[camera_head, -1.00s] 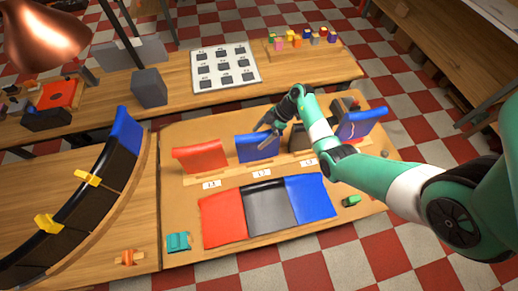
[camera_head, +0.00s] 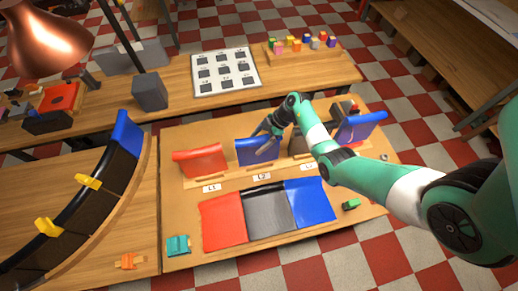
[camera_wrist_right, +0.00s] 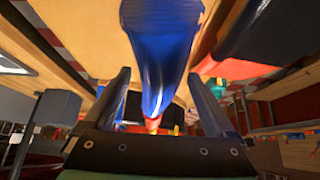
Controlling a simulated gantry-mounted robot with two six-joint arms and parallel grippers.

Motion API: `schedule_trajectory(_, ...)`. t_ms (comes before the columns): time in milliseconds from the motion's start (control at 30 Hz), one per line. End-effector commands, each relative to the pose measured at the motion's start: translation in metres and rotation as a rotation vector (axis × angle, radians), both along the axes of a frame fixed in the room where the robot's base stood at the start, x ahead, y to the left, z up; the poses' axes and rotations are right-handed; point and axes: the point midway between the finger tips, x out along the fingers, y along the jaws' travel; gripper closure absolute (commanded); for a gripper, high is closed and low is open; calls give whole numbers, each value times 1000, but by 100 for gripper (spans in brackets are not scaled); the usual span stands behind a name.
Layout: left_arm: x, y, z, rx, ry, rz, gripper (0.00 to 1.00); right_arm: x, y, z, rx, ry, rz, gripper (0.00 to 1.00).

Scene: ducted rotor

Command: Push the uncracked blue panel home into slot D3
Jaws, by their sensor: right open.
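A blue panel (camera_head: 243,153) stands upright in the rack behind the L2 label. My right gripper (camera_head: 262,143) is at this panel, with its fingers open. In the right wrist view a blue panel (camera_wrist_right: 162,45) lies between the two spread fingers (camera_wrist_right: 158,105), with gaps on both sides. Another blue panel (camera_head: 358,128) leans at the right end of the rack, and a third blue panel (camera_head: 309,203) lies in the front row. I can make out no crack on any. A curved duct (camera_head: 75,200) of dark panels has a blue end piece (camera_head: 127,131). No D3 label is readable. My left gripper is not in view.
A red panel (camera_head: 200,160) stands left of the blue one in the rack. Red (camera_head: 222,220) and grey (camera_head: 266,208) panels lie in front. Yellow clips (camera_head: 48,224) sit on the duct. A teal block (camera_head: 178,245) and an orange piece (camera_head: 130,261) lie at the front left.

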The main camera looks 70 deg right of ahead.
Motion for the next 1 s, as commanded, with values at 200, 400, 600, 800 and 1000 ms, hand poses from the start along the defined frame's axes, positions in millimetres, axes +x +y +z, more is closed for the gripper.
schedule_trajectory(200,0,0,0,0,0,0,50,0,0,0,0,0,0,10)
schedule_trajectory(400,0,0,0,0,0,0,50,0,0,0,0,0,0,10)
schedule_trajectory(600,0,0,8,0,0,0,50,0,0,2,0,0,0,10)
schedule_trajectory(800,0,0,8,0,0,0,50,0,0,0,0,0,0,10)
schedule_trajectory(1000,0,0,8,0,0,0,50,0,0,0,0,0,0,33)
